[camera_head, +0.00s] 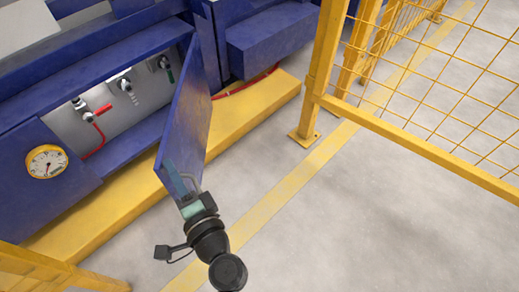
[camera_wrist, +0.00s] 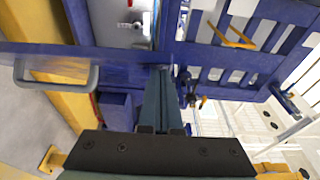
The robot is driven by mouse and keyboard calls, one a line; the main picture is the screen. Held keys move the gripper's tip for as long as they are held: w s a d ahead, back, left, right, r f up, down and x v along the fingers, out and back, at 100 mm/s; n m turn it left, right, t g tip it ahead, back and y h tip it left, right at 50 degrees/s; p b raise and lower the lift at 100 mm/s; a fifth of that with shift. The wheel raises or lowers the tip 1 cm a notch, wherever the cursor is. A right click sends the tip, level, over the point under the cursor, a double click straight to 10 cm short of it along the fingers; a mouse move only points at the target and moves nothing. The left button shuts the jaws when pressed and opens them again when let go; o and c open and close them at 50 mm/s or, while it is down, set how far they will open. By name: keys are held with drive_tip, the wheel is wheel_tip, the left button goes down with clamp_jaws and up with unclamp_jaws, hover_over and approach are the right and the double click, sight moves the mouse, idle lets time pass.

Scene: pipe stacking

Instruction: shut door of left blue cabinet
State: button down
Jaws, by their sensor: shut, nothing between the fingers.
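The left blue cabinet (camera_head: 60,90) stands at the upper left of the head view. Its blue door (camera_head: 188,110) is swung open and sticks out toward me, hinged on the opening's right side. In the wrist view the door (camera_wrist: 100,62) shows as a blue band across the picture, with a grey handle (camera_wrist: 55,86) at left. My gripper (camera_head: 180,178) is at the door's near, free end; in the wrist view its fingers (camera_wrist: 161,78) are together and empty, with the tips at the door's edge. I cannot tell whether they touch it.
Inside the cabinet are valves with red handles (camera_head: 96,114) and a red hose. A round gauge (camera_head: 46,162) is on the front panel. A yellow plinth (camera_head: 110,205) runs along the base. A yellow mesh fence (camera_head: 420,100) stands at right. Grey floor between is clear.

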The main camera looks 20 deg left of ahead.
drive_tip(key=w+a+m+t+h, duration=0.1)
drive_tip(key=a, duration=3.2)
drive_tip(key=shift+w+m+t+h, duration=0.3)
drive_tip(key=p+v, duration=0.4)
drive_tip(key=v, duration=0.3)
drive_tip(key=shift+s+d+p, duration=0.15)
drive_tip(key=shift+p, duration=0.15)
